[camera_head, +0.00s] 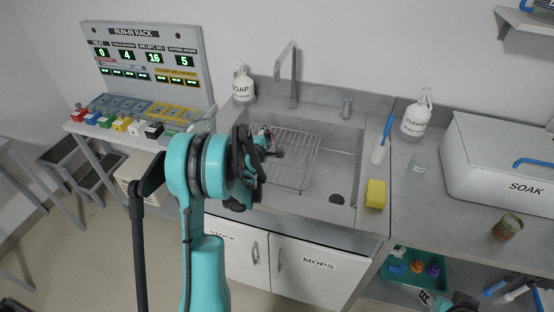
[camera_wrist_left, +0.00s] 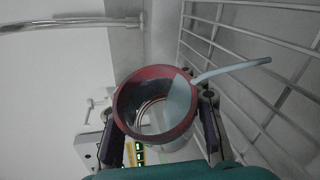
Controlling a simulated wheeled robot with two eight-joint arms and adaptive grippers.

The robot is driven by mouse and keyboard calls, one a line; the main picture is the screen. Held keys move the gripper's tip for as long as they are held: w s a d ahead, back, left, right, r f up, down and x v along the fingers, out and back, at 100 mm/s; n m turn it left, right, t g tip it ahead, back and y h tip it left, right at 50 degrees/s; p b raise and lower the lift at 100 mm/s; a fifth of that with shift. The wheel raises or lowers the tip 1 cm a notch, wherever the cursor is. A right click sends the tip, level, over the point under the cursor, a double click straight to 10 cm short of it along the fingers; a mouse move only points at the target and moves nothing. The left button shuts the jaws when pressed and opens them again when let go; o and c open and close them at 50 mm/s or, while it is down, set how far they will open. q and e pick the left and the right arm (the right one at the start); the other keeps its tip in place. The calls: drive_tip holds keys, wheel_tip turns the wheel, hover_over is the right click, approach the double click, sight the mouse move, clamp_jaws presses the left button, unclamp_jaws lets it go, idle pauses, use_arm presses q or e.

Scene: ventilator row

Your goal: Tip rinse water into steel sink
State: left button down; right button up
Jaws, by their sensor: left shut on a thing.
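My left gripper (camera_head: 262,150) is over the left part of the steel sink (camera_head: 345,165), above the wire rack. It is shut on a cup with a dark red rim (camera_wrist_left: 124,95), which lies between the fingers (camera_wrist_left: 160,140) in the left wrist view. The cup is tipped on its side, its mouth facing the wrist camera. A pale blue-grey stream, apparently rinse water (camera_wrist_left: 230,70), runs from the cup over the rim toward the rack side. In the head view the gripper hides most of the cup. Part of my right gripper (camera_head: 458,302) shows at the bottom edge; its jaws are unclear.
The wire rack (camera_head: 300,150) lies in the sink, with a tall tap (camera_head: 293,75) behind. A soap bottle (camera_head: 243,85) stands behind left.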

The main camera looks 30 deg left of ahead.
use_arm(q)
drive_tip(key=shift+s+d+f+m+t+y+b, duration=0.1)
drive_tip(key=shift+d+f+m+t+y+b, duration=0.2)
drive_tip(key=shift+d+f+m+b, duration=0.25)
use_arm(e)
drive_tip(key=shift+s+d+f, duration=0.1)
drive_tip(key=shift+f, duration=0.5)
idle(0.5)
use_arm(q)
drive_tip(key=shift+d+r+m+t+y, duration=0.15)
drive_tip(key=shift+r+m, duration=0.25)
drive_tip(key=shift+r, duration=0.2)
drive_tip(key=shift+d+r+m+t+y, duration=0.15)
drive_tip(key=shift+r+m, duration=0.2)
drive_tip(key=shift+r, duration=0.25)
use_arm(e)
drive_tip(key=shift+s, duration=0.6)
use_arm(q)
drive_tip(key=shift+r+m, duration=0.15)
drive_tip(key=shift+m, duration=0.15)
use_arm(e)
drive_tip(key=shift+s, duration=0.3)
use_arm(q)
drive_tip(key=shift+s, duration=0.1)
